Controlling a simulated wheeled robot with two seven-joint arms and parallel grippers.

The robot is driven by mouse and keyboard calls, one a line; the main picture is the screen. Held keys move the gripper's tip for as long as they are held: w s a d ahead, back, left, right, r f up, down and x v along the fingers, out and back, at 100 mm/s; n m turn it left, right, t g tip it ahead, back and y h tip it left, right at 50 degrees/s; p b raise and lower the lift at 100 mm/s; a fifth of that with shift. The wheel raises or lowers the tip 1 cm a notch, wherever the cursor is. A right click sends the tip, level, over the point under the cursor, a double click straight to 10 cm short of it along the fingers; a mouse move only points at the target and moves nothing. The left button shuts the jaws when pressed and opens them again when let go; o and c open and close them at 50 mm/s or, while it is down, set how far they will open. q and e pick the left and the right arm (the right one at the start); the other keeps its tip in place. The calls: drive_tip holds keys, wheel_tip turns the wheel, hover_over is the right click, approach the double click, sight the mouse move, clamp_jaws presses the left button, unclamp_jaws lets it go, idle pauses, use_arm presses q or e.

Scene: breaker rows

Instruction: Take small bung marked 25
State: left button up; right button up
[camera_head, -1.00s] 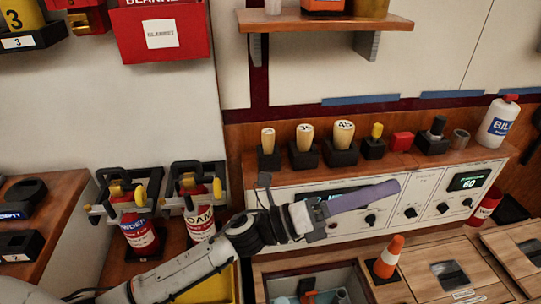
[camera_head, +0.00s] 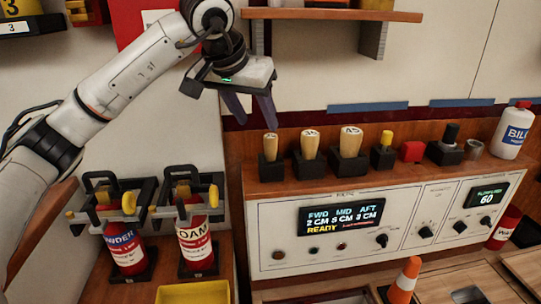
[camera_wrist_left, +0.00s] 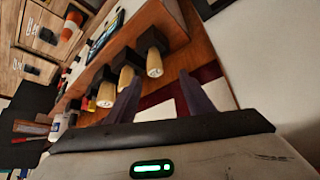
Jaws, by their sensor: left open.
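The small bung (camera_head: 270,146) is the smallest and leftmost of three tan tapered bungs; its marking is not readable here. It stands upright in a black block on the wooden shelf. In the left wrist view the nearest bung (camera_wrist_left: 154,62) appears to be this one, seen between and beyond the fingers. My left gripper (camera_head: 257,124) is open and empty, fingers pointing down, just above and slightly left of the small bung, apart from it. My right gripper is not in view.
A middle bung (camera_head: 310,143) and a larger bung (camera_head: 351,141) stand close to the right, then a yellow-topped plug (camera_head: 386,138) and a red block (camera_head: 412,151). An upper shelf (camera_head: 330,12) overhangs at the right. Two extinguishers (camera_head: 195,243) stand lower left.

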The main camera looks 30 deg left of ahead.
sight(269, 137)
use_arm(q)
drive_tip(key=x, duration=0.4)
drive_tip(key=shift+w+d+f, duration=0.1)
drive_tip(key=shift+d+f, duration=0.05)
drive_tip(key=shift+f, duration=0.15)
drive_tip(key=x, duration=0.5)
drive_tip(key=shift+w+d, duration=0.15)
drive_tip(key=shift+d, duration=0.25)
drive_tip(key=c, duration=1.1)
